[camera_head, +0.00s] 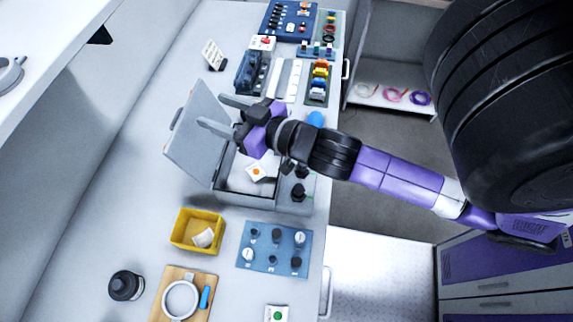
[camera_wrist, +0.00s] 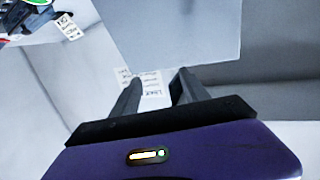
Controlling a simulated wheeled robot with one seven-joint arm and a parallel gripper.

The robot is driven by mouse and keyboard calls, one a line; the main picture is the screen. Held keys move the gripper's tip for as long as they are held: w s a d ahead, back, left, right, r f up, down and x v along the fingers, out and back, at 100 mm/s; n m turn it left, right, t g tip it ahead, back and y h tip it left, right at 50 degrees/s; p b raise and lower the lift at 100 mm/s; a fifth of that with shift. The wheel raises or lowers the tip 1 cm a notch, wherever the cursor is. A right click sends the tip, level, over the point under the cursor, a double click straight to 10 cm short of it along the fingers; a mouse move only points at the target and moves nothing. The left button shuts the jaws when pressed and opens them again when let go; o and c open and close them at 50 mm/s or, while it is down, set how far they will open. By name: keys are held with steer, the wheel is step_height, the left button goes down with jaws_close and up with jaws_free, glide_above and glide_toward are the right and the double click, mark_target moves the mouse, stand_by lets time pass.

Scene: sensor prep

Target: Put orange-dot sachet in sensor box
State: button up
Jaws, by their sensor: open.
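A white sachet with an orange dot (camera_head: 256,172) lies inside the open grey box (camera_head: 262,201), on pale lining, in the head view. This box appears to be the sensor box; its lid (camera_head: 193,137) stands raised on the left. My gripper (camera_head: 213,111) is open and empty, with its fingers pointing left, above the far part of the lid. My wrist and forearm cross over the far part of the box and hide some of it. In the wrist view the two fingers (camera_wrist: 155,78) are apart, with a pale printed label and a grey panel beyond them.
A yellow bin (camera_head: 184,243) holding a white packet, a blue tray (camera_head: 272,260) of small parts and a wooden board (camera_head: 165,309) stand nearer. A green-dot sachet (camera_head: 277,313) lies at the bottom. A dark jar (camera_head: 126,285) stands left. Parts racks fill the far counter.

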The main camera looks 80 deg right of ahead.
steer(key=s+a+f+n+y, duration=0.1)
steer(key=s+a+f+y, duration=0.1)
steer(key=s+a, duration=0.6)
steer(key=s+a+f+n+g+y, duration=0.1)
steer(key=s+a+f+n+y, duration=0.1)
steer(key=s+a, duration=0.7)
steer(key=shift+a+y, duration=0.15)
steer(key=shift+y, duration=0.25)
